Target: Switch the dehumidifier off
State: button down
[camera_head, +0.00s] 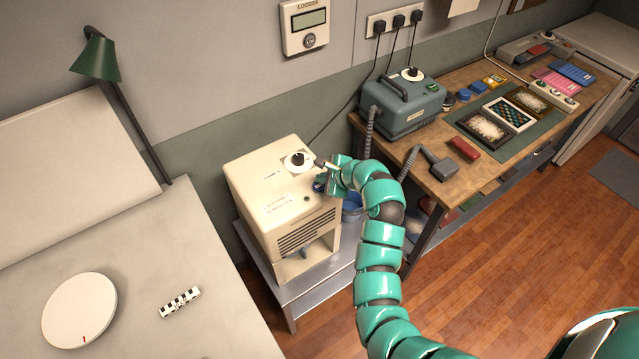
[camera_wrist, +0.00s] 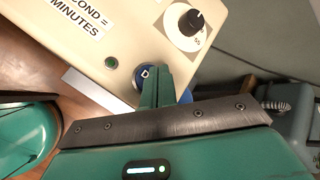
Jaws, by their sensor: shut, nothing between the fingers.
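The dehumidifier, a cream box (camera_head: 262,178), stands on a low metal stand, with vent slots in its front. Its top carries a black-and-white dial (camera_head: 298,161), also seen in the wrist view (camera_wrist: 188,24), a printed label (camera_head: 278,203) and a small green round button or lamp (camera_wrist: 111,62). A blue round part with a white mark (camera_wrist: 147,72) shows near the top's edge in the wrist view, partly covered by my fingers. My gripper (camera_head: 326,166) is shut and empty beside the dial; its fingertips (camera_wrist: 157,70) overlap the blue part. I cannot tell whether they touch it.
A blue bucket (camera_head: 352,208) sits right of the dehumidifier. A workbench (camera_head: 440,188) holds a teal machine (camera_head: 402,103) with hoses and several small items. A grey table (camera_head: 150,260) with a white disc (camera_head: 78,311) is at left. Open wooden floor (camera_head: 500,270) lies at right.

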aim_at(323, 188)
jog(key=shift+r+p, duration=1.35)
jog(key=shift+r, duration=1.45)
